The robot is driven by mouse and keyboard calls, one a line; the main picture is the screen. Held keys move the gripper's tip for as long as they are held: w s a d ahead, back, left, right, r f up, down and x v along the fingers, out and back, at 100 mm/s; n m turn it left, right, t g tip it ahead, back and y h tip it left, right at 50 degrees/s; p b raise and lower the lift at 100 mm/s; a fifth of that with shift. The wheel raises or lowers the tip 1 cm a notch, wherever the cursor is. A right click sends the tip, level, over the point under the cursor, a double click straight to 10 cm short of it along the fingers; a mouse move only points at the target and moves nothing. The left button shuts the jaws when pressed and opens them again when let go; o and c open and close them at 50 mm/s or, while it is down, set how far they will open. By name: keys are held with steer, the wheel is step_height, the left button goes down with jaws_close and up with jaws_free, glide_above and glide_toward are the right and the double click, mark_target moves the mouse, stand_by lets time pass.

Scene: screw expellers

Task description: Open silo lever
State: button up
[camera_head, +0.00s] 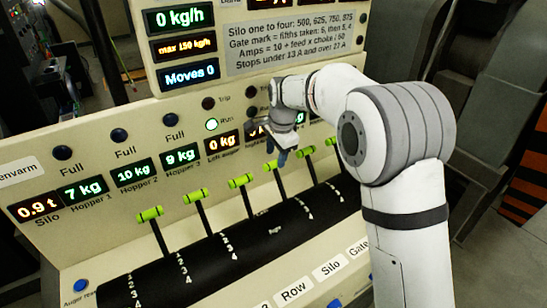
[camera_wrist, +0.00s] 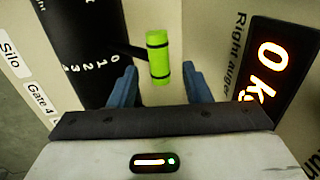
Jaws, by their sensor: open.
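A row of levers with bright green grips runs across the black curved panel (camera_head: 215,240) in the head view. My gripper (camera_head: 281,157) is above the right half of the row, near the grips there. In the wrist view, one green lever grip (camera_wrist: 159,58) with black bands stands in line with the gap between my gripper's open blue fingers (camera_wrist: 160,84). The fingers appear apart from it on both sides; depth is hard to tell. A 0-to-4 scale lies beside this lever, with a Silo label (camera_wrist: 11,55) and a Gate 4 label (camera_wrist: 40,97) further left.
Displays line the panel above the levers, including the silo's 0.9 t display (camera_head: 40,207). A display (camera_wrist: 267,65) is close to my right finger in the wrist view. An instruction sign (camera_head: 287,40) stands above. My arm covers the panel's right end.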

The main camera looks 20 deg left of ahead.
steer(key=shift+w+a+f, duration=0.1)
steer(key=shift+f, duration=0.6)
steer(key=shift+w+a+f, duration=0.1)
steer(key=shift+f, duration=0.55)
steer(key=shift+c, duration=0.4)
